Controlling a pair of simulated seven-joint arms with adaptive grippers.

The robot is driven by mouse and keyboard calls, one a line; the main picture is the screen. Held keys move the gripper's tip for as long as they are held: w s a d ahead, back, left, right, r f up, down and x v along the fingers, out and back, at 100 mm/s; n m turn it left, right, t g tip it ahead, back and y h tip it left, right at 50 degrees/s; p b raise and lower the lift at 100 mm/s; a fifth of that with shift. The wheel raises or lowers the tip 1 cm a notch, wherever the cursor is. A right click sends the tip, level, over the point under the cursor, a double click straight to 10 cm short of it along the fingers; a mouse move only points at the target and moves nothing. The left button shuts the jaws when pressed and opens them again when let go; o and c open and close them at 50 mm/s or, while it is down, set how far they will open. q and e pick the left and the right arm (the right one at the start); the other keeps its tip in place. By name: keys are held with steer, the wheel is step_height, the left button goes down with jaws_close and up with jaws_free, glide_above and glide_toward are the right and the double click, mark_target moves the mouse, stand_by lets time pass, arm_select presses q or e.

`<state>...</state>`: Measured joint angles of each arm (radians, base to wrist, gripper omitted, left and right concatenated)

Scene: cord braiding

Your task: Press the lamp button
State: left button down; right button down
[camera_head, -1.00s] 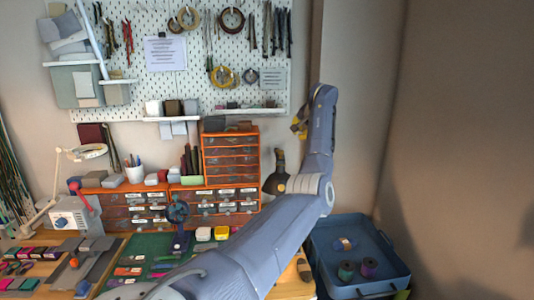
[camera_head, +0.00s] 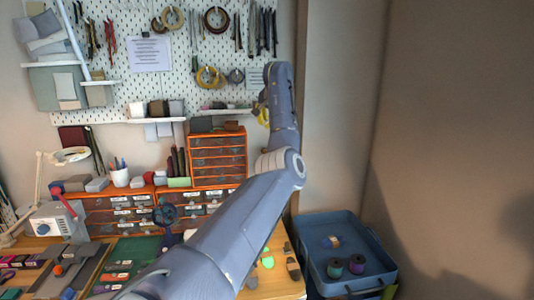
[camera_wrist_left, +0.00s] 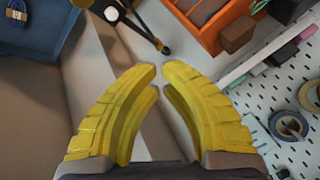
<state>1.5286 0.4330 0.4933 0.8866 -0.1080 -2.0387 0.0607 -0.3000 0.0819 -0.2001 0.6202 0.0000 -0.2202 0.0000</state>
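The lamp with a white ring head (camera_head: 68,155) stands at the far left of the head view on a thin jointed arm. I cannot make out a button on it. My left gripper (camera_head: 262,113) is raised in front of the pegboard's right edge, far right of the lamp. In the left wrist view its yellow fingers (camera_wrist_left: 160,72) nearly meet at the tips, with nothing between them. The lamp does not show in the wrist view. My right gripper is not in view.
A grey box with a red lever (camera_head: 58,220) stands at left. Orange drawer units (camera_head: 218,160) stand behind the bench, below the pegboard (camera_head: 120,85). A blue tote (camera_head: 355,285) with spools is at right. My left arm hides part of the bench.

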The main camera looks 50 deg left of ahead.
arm_select(q)
steer(key=shift+f, duration=4.1)
steer(key=shift+f, duration=0.2)
steer(key=shift+f, duration=0.2)
steer(key=shift+f, duration=0.45)
steer(key=shift+r, duration=0.85)
steer(key=shift+r, duration=0.1)
steer(key=shift+r, duration=2.4)
